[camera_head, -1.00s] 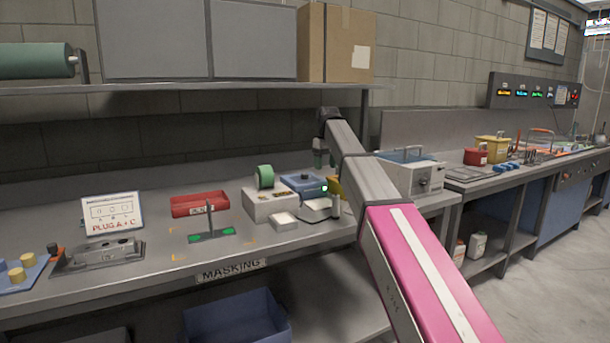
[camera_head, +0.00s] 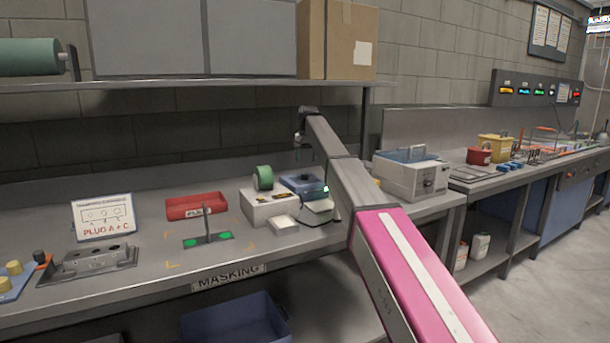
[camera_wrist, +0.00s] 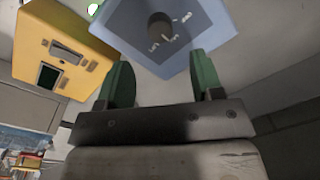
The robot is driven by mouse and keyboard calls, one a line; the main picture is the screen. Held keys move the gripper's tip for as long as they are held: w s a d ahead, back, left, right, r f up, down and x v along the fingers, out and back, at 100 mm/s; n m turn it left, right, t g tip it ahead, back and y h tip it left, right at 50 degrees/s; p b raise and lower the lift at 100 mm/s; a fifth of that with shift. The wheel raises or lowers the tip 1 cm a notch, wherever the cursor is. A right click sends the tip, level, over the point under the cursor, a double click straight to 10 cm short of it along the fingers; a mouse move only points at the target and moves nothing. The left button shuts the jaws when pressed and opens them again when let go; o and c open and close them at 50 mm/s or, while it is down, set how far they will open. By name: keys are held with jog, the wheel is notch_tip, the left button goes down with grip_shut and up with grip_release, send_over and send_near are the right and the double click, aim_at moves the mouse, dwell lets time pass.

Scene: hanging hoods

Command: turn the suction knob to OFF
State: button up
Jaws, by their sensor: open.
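The suction knob (camera_wrist: 160,26) is a dark round knob on a blue panel (camera_wrist: 205,30) with small white marks around it, at the top of the wrist view. Its setting is too small to read surely. In the head view the blue unit (camera_head: 299,184) stands on the bench with the dark knob (camera_head: 305,177) on top. My gripper (camera_wrist: 163,80) has two green fingers spread apart with nothing between them. The knob lies beyond the fingertips, apart from them. In the head view my gripper is small and partly hidden by my arm, above the unit.
A yellow box (camera_wrist: 62,48) lies left of the blue panel in the wrist view. A pale box with a green roll (camera_head: 263,178) and a red tray (camera_head: 195,206) stand left of the unit. A grey-blue machine (camera_head: 410,178) stands right. A shelf (camera_head: 180,87) runs overhead.

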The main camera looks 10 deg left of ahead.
aim_at(305, 177)
notch_tip(305, 177, down, 8)
jog(key=shift+a+r, duration=0.15)
jog(key=shift+r, duration=0.1)
jog(key=c, duration=0.9)
